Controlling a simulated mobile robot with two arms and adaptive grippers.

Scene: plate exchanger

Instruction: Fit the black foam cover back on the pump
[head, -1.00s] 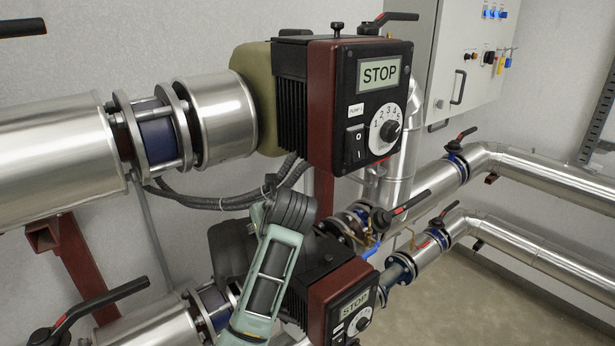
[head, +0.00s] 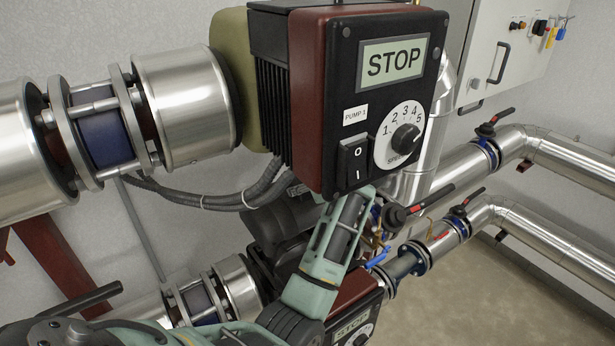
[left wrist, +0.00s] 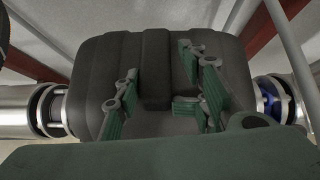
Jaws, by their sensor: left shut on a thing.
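The black foam cover (left wrist: 90,75) fills the middle of the left wrist view, with a raised ridge down its centre. Pipe flanges show at both its sides. My left gripper (left wrist: 158,88) has its green fingers on either side of the ridge and is shut on the cover. In the head view, a dark part of the cover (head: 270,228) shows at the lower pump (head: 350,300), behind my left arm. The left fingertips are hidden there. I cannot tell whether the cover is fully seated. My right gripper is not in view.
The upper pump (head: 390,110), marked PUMP 1, overhangs my left arm and has an olive cover (head: 231,70). Black cables (head: 215,198) hang beneath it. A black valve handle (head: 70,302) is at lower left. Silver pipes (head: 565,160) run at right.

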